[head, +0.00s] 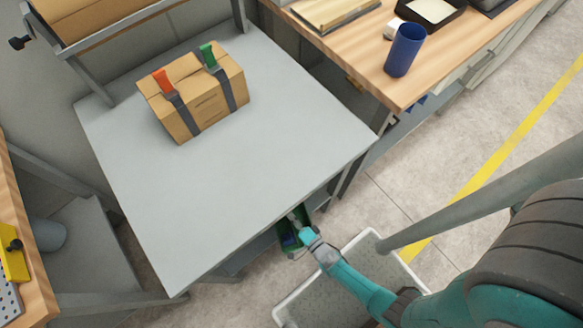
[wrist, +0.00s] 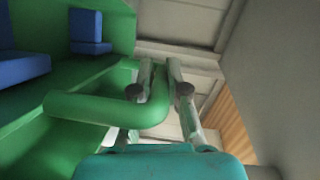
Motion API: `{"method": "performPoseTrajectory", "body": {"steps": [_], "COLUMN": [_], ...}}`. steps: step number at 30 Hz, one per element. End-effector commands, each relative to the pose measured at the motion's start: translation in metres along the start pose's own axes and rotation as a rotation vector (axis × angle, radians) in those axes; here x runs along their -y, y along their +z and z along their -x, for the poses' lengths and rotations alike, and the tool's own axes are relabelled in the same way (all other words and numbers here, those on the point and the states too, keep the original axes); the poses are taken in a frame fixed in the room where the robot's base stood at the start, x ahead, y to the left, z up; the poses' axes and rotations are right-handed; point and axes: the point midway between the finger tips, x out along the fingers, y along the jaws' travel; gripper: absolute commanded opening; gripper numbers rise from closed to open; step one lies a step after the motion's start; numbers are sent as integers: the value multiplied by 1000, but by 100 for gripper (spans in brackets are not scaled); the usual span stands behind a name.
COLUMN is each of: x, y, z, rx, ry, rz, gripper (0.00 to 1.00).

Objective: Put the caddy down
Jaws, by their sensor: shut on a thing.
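The caddy (wrist: 60,125) is green and fills the left of the wrist view, with blue blocks (wrist: 88,28) inside it. My gripper (wrist: 160,80) is shut on the caddy's green bar-like handle. In the head view the caddy (head: 287,238) shows small and dark green at the front edge of the grey table (head: 225,185). It is partly hidden by my gripper (head: 303,222) and by the table edge. I cannot tell from the head view whether anything supports it from below.
A cardboard box (head: 205,103) with an orange and a green strap clip stands at the back of the grey table; the table's front is clear. A wooden bench (head: 350,60) with a blue cup (head: 405,50) adjoins at right. A pale bin (head: 290,305) stands below my arm.

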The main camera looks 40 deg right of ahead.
Motion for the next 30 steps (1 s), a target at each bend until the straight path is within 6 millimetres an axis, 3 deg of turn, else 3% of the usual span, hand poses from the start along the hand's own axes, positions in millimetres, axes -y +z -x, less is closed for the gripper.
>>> {"method": "performPoseTrajectory", "body": {"steps": [12,26,27,29,30], "x": [-30,-34,-35,-34,-34], "y": [5,6,6,6,6], "z": [-4,-4,-3,-3,-3], "rx": [0,0,0,0,0], "ry": [1,1,1,1,1], "rz": [0,0,0,0,0], "gripper": [0,0,21,36,39]}}
